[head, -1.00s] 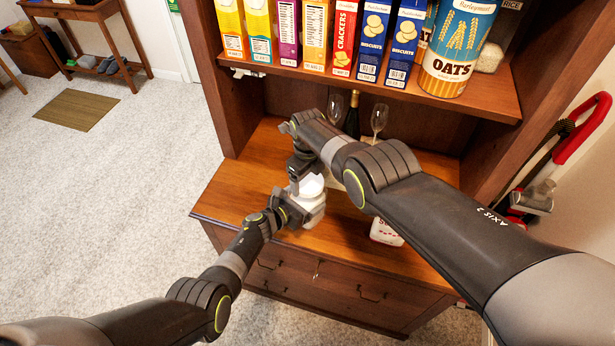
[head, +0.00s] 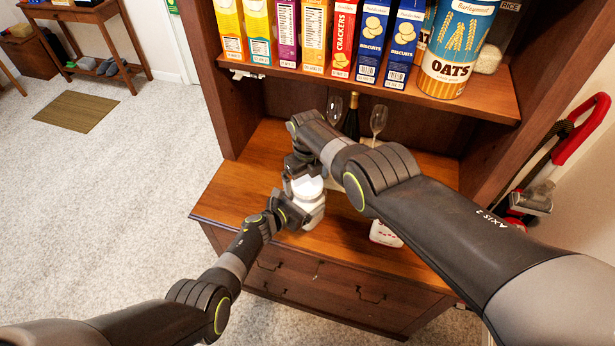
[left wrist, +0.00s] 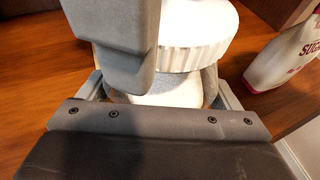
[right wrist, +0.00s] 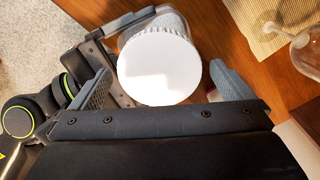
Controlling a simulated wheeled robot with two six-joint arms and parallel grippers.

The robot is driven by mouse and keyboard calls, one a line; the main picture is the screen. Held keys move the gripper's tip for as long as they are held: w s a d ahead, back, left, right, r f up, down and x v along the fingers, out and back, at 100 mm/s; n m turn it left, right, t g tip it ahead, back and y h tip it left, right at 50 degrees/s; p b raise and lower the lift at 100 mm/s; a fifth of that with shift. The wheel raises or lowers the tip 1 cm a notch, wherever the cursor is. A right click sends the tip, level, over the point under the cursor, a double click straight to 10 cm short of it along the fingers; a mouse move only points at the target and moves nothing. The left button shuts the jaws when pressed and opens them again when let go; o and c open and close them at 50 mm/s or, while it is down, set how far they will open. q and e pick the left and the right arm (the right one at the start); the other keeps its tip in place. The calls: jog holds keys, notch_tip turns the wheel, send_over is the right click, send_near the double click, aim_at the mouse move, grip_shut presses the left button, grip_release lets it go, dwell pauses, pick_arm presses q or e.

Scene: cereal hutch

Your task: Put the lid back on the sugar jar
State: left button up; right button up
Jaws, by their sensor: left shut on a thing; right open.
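The white sugar jar (head: 314,216) is held upright just over the hutch counter by my left gripper (head: 296,212), shut on its body; I cannot tell if its base touches the wood. The white lid (right wrist: 158,68), round with a ridged rim, sits on top of the jar and looks level. It also shows in the left wrist view (left wrist: 196,52). My right gripper (right wrist: 160,84) is open, with one finger on each side of the lid and visible gaps. A right finger hides part of the lid and jar in the left wrist view.
A white carton with red sugar lettering (left wrist: 285,52) stands to the right on the wooden counter (head: 245,190). Wine glasses (head: 378,120) and a dark bottle (head: 351,118) stand behind. The shelf (head: 300,72) with cereal boxes is above. The counter's left part is clear.

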jog(key=shift+a+r, duration=0.1)
jog(key=shift+r, duration=0.05)
jog(key=shift+r, duration=2.1)
jog(key=shift+c, duration=0.3)
